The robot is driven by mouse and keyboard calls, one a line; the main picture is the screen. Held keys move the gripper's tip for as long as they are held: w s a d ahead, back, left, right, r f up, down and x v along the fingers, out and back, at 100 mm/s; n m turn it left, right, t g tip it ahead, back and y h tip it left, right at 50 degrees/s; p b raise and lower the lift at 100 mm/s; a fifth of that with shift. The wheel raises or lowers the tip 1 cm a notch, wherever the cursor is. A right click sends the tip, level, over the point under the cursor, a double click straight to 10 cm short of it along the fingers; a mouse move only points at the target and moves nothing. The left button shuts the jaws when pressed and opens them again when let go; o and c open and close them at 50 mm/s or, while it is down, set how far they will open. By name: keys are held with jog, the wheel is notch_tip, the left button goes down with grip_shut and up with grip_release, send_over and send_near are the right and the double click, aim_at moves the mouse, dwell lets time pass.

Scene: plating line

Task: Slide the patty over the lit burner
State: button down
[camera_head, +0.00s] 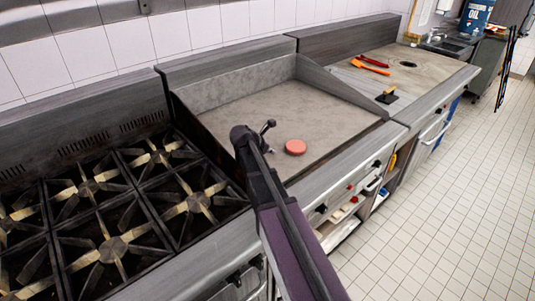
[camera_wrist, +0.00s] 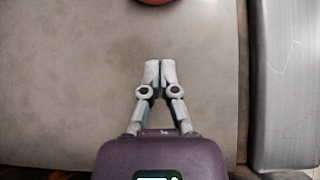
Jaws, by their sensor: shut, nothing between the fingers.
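The patty (camera_head: 295,147) is a reddish round disc lying flat on the grey griddle plate (camera_head: 300,108), near its front edge. Its edge also shows at the top of the wrist view (camera_wrist: 150,2). My gripper (camera_head: 268,125) is over the left part of the griddle, left of the patty and apart from it. In the wrist view my gripper (camera_wrist: 160,72) has its two fingertips together, with nothing between them. No flame or glow shows, so I cannot tell which burner is lit.
A gas range (camera_head: 110,246) with several black grates stands left of the griddle. A raised guard runs around the griddle's back and right. A flat top at the right holds orange-red utensils (camera_head: 372,62) and a black-based press (camera_head: 387,96).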

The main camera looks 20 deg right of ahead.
aim_at(289, 152)
jog(key=b+x, duration=0.3)
jog(key=x, duration=0.3)
jog(key=shift+a+f+b, duration=0.1)
jog(key=shift+a+b, duration=0.05)
jog(key=shift+b, duration=0.25)
jog(key=d, duration=0.2)
jog(key=w, duration=0.1)
jog(key=shift+d+r, duration=0.25)
jog(key=shift+d, duration=0.15)
jog(key=shift+w+d, duration=0.2)
jog(key=shift+d, duration=0.2)
jog(key=w+d, duration=0.3)
jog(key=d, duration=0.5)
jog(key=w+d, duration=0.3)
jog(key=d, duration=0.6)
jog(key=w+d, duration=0.4)
jog(key=d, duration=0.5)
jog(key=shift+d, duration=0.2)
jog(key=shift+a, duration=0.2)
